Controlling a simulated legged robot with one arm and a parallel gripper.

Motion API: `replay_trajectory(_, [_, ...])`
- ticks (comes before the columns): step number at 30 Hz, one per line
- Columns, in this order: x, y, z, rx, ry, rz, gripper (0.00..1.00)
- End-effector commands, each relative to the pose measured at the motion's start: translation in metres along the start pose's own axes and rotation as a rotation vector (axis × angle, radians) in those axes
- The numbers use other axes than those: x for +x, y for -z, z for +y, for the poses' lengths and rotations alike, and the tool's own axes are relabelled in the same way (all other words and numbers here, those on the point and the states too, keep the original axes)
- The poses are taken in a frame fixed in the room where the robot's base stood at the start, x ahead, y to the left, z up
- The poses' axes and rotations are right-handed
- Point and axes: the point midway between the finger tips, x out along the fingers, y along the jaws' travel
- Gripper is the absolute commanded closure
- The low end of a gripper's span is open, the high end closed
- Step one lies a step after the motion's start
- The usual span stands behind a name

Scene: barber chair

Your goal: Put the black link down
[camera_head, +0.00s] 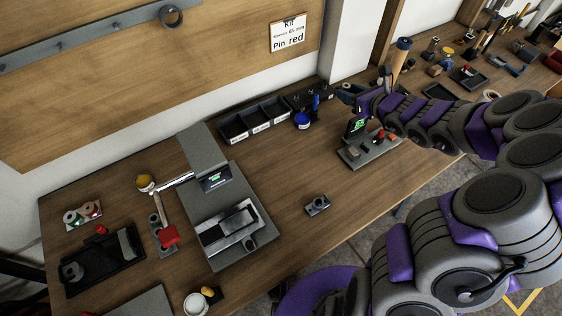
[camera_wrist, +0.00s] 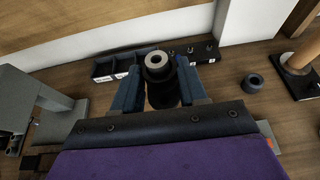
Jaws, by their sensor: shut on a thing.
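My gripper (camera_wrist: 159,80) is shut on the black link (camera_wrist: 160,92), a dark round piece held between its two blue-grey fingers in the wrist view. A pale ring-shaped end (camera_wrist: 155,58) shows at its top. In the head view my gripper (camera_head: 348,91) is at the far side of the bench, just right of a dark rack; the link cannot be made out clearly there. Whether the link touches the bench cannot be told.
Black bins (camera_head: 253,121) and a dark rack (camera_wrist: 197,52) line the wall. A dark ring (camera_wrist: 252,83) lies right of my gripper, near a wooden post (camera_head: 401,58). A grey fixture with a small screen (camera_head: 368,150) stands below my arm.

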Motion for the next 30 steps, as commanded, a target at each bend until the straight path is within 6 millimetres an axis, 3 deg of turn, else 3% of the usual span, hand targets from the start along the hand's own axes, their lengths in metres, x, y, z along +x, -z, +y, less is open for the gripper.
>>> replay_trajectory(6, [0.024, 0.062, 0.030, -0.059, -0.161, 0.005, 0.93])
replay_trajectory(14, [0.037, 0.137, 0.086, -0.149, -0.380, 0.001, 0.93])
replay_trajectory(22, [0.022, 0.218, 0.162, -0.252, -0.626, 0.001, 0.93])
replay_trajectory(30, [0.004, 0.252, 0.199, -0.305, -0.742, -0.002, 0.93])
